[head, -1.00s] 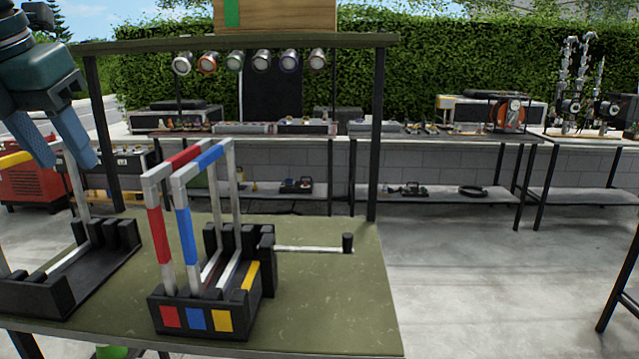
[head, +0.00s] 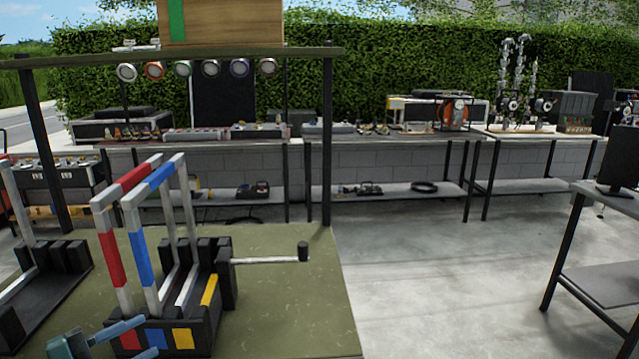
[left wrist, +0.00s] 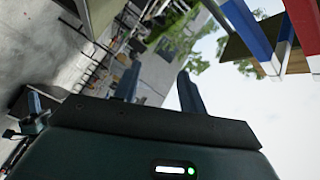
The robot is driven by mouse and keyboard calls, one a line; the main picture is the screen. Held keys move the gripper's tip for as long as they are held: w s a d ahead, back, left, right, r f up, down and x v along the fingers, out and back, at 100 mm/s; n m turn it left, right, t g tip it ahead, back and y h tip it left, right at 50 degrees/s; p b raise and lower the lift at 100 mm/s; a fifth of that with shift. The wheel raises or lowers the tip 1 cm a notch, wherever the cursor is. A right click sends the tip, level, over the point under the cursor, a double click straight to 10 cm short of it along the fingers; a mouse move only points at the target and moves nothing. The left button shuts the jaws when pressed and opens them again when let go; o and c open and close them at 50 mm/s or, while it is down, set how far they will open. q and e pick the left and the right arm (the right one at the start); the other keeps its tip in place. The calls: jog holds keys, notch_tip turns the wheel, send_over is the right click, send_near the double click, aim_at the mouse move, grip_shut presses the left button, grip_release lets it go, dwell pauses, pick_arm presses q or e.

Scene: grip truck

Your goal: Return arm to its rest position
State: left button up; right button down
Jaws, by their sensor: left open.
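My left gripper (head: 146,338) is low at the left of the head view, in front of the black rack with the coloured squares. Its two blue fingers are apart, and I see nothing held between them. In the left wrist view the spread fingers (left wrist: 158,88) also show, with red, blue and white bars (left wrist: 265,35) at the upper right, apart from them. The black rack (head: 192,320) holds upright frames, one with a red section (head: 113,258) and one with a blue section (head: 139,246). My right gripper is not in view.
The racks stand on a green table (head: 285,300), bare on its right side. A thin rod with a black knob (head: 303,251) sticks out to the right. A second black rack (head: 45,300) is at the left. Open concrete floor (head: 430,270) lies to the right, before another table (head: 590,250).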

pick_arm(q)
jog(key=s+d+f+n+t+y+p, duration=0.1)
jog(key=s+d+f+n+y, duration=0.15)
jog(key=f+n, duration=0.4)
jog(key=s+d+f+n+y, duration=0.25)
jog(key=f+n+y, duration=0.2)
jog(key=f, duration=0.25)
jog(key=s+d+f+n+g+y, duration=0.1)
jog(key=s+d+f+n+g, duration=0.3)
jog(key=s+d+f+n, duration=0.2)
jog(key=s+d+f+p, duration=0.1)
jog(key=s+d+f, duration=0.1)
jog(key=s+d, duration=0.2)
jog(key=shift+d+f+n, duration=0.2)
jog(key=shift+d+n, duration=0.1)
jog(key=shift+d, duration=0.1)
jog(key=shift+a, duration=0.15)
jog(key=shift+c, duration=0.6)
